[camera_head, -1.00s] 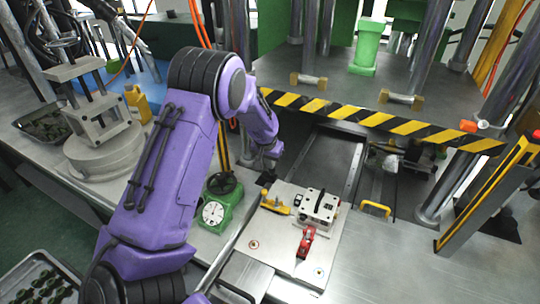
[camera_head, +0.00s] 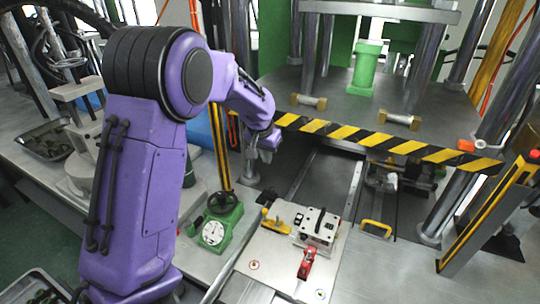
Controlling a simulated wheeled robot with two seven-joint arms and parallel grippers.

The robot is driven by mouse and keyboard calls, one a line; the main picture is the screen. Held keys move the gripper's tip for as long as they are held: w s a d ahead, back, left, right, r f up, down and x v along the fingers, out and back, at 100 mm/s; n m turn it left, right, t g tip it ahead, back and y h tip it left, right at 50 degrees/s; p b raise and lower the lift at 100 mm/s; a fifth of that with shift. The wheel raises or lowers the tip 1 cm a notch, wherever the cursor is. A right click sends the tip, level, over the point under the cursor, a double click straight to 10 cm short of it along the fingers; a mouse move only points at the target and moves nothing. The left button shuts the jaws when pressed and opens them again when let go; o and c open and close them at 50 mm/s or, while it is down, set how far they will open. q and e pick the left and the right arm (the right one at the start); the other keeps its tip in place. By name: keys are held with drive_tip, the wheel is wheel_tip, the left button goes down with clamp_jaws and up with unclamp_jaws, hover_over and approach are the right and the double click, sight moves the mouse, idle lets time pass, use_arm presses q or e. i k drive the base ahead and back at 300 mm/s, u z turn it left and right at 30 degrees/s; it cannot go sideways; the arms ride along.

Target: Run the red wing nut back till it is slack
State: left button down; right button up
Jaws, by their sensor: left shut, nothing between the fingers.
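The red wing nut (camera_head: 306,263) sits at the front of the pale metal plate (camera_head: 268,266), just in front of a small white block-shaped fixture (camera_head: 319,227). My left gripper (camera_head: 264,153) hangs from the purple arm, up and to the left of the wing nut and well apart from it. It looks small and partly hidden by the arm's wrist, and it is shut and empty. My right gripper does not show.
A green dial gauge (camera_head: 216,226) and a yellow clamp (camera_head: 275,222) stand left of the fixture. A yellow handle (camera_head: 376,228) lies to its right. A black-and-yellow striped edge (camera_head: 390,144) crosses behind. Bare metal table lies at front right.

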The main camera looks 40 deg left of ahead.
sight(312, 259)
drive_tip(key=k, duration=1.5)
